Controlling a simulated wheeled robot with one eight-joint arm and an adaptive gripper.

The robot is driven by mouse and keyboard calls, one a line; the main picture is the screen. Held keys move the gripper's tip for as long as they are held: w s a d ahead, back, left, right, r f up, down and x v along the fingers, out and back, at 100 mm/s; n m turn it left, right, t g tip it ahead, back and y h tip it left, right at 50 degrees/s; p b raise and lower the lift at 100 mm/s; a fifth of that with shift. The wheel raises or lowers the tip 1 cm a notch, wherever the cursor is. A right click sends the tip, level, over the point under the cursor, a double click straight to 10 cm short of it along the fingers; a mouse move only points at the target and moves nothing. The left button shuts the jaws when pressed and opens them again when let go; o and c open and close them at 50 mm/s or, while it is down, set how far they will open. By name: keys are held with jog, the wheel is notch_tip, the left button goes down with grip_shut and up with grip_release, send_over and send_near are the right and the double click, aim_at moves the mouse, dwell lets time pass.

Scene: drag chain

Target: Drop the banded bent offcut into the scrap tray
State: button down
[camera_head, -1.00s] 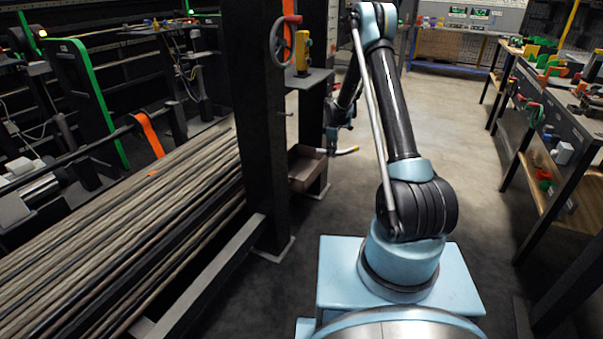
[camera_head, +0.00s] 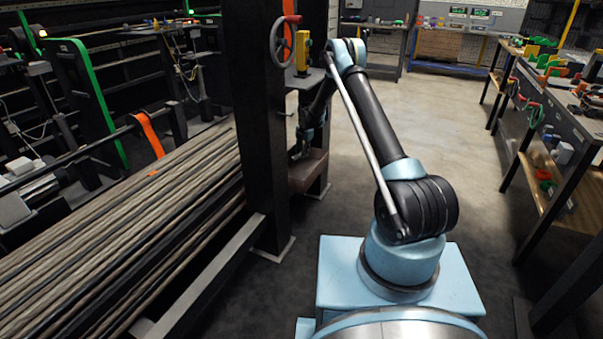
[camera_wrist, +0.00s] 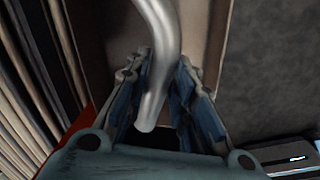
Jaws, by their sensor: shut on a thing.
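The bent offcut is a grey metal tube with a curve in it (camera_wrist: 161,75). In the wrist view it runs from the top edge down between the fingers, and its lower end shows near my palm. No band shows on the visible part. My gripper (camera_wrist: 162,88) is shut on it. The scrap tray, a brown open box (camera_wrist: 118,28), lies below the tube in the wrist view. In the head view the tray (camera_head: 309,170) is fixed beside the dark post, with my gripper (camera_head: 297,154) over it. The offcut is hidden there.
A dark upright post (camera_head: 262,120) stands just left of the tray. A bundle of long bars (camera_head: 120,235) lies further left. The floor to the right (camera_head: 460,130) is clear.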

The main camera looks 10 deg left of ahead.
notch_tip(320, 180, down, 5)
jog(key=shift+f, duration=0.1)
dwell(0.4)
jog(key=c, duration=1.3)
grip_release()
jog(key=shift+s+d+r, duration=0.1)
jog(key=shift+d+r, duration=0.1)
jog(key=shift+r, duration=1.65)
jog(key=shift+s+d+r, duration=0.1)
jog(key=shift+d+r, duration=0.05)
jog(key=shift+r, duration=1.65)
